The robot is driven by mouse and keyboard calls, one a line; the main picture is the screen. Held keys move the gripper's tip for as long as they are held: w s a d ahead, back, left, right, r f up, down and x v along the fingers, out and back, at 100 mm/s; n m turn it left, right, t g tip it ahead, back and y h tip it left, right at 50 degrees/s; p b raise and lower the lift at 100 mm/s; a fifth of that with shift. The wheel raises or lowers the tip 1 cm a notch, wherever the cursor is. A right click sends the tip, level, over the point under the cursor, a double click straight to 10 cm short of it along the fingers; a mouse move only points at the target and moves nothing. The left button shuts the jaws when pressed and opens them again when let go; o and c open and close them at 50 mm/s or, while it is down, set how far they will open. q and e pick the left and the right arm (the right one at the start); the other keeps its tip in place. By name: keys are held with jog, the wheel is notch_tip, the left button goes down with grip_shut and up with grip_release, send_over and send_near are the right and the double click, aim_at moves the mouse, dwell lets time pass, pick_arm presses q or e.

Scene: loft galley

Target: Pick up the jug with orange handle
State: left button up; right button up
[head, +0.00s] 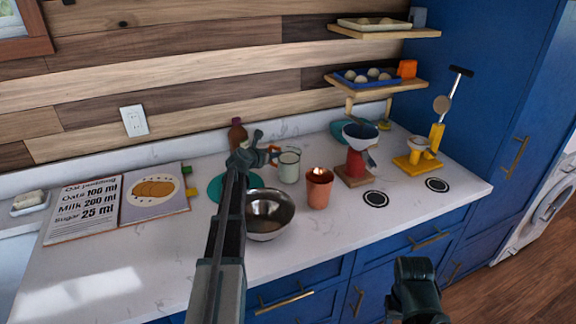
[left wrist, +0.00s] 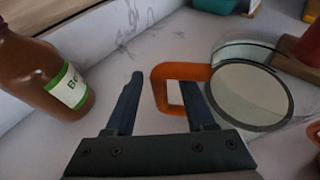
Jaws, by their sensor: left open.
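The jug (head: 289,167) is a clear cup-like vessel with pale contents, upright on the white counter. Its orange handle (left wrist: 160,76) points left, toward my left gripper (head: 263,147). The gripper is open at the handle. In the left wrist view, the handle's outer bar lies between the two fingers, nearer the right finger, which overlaps the handle's loop. I cannot tell whether they touch. The jug (left wrist: 250,95) shows at right there. My right gripper (head: 415,285) is at the bottom of the head view, in front of the counter; its jaws cannot be made out.
A brown labelled bottle (left wrist: 45,75) stands left of the gripper. A metal bowl (head: 268,224) and a copper-coloured cup (head: 319,188) stand in front of the jug. A red grinder-like device (head: 356,165) is to the right. An open recipe book (head: 120,203) lies at left.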

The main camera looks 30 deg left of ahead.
pick_arm(q)
jog(key=shift+b+x, duration=0.45)
jog(key=shift+x, duration=0.75)
jog(key=shift+s, duration=0.1)
jog(key=shift+c, duration=0.6)
grip_shut()
